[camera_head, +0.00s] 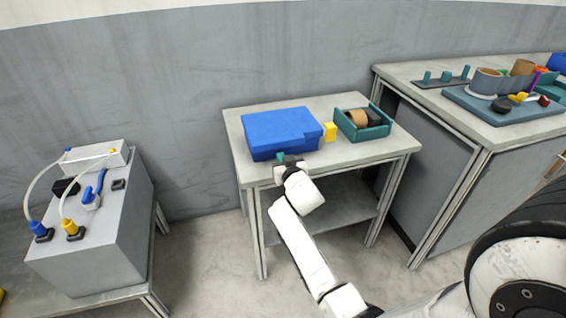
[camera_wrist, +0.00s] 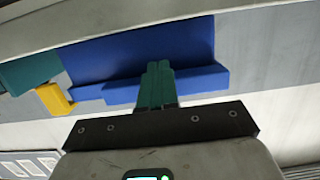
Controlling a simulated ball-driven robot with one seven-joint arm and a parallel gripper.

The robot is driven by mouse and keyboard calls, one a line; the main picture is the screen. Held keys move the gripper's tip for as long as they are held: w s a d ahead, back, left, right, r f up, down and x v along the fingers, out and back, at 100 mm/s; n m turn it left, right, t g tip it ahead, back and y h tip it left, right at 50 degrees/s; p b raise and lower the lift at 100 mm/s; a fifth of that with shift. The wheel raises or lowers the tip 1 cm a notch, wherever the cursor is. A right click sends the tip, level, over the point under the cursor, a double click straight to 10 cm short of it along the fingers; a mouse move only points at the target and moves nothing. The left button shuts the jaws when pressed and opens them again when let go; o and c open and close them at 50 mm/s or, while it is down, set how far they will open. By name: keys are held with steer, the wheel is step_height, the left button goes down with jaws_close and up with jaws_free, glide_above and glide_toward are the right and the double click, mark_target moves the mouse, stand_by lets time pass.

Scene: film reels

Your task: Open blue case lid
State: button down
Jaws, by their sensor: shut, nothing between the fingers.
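The blue case (camera_head: 281,130) sits on the small grey table with its lid down. It also shows in the wrist view (camera_wrist: 205,50), upside down relative to the head view. My gripper (camera_head: 281,156) is at the front edge of the case, near the middle of its front face. In the wrist view my gripper's green fingers (camera_wrist: 158,70) are together and empty, overlapping the case's front edge. I cannot tell whether they touch the case.
A yellow block (camera_head: 330,132) and a green bin (camera_head: 363,124) with round reels stand right of the case on the small table (camera_head: 340,155). A larger bench (camera_head: 450,115) with pegs and a blue tray stands right. A grey box with plugs (camera_head: 95,220) stands left.

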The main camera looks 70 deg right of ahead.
mark_target(279, 137)
steer(key=shift+r+x, duration=0.2)
steer(key=shift+x, duration=0.85)
steer(key=shift+s+a, duration=0.1)
steer(key=shift+a, duration=0.1)
steer(key=shift+w+d+r+p, duration=0.2)
steer(key=shift+r+p, duration=0.55)
steer(key=shift+r, duration=0.3)
steer(key=shift+w+d+r+p, duration=0.15)
steer(key=shift+d+r+p, duration=0.1)
steer(key=shift+r+p, duration=0.7)
steer(key=shift+w+d+r+p, duration=0.2)
steer(key=shift+r+p, duration=0.35)
steer(key=shift+r, duration=0.65)
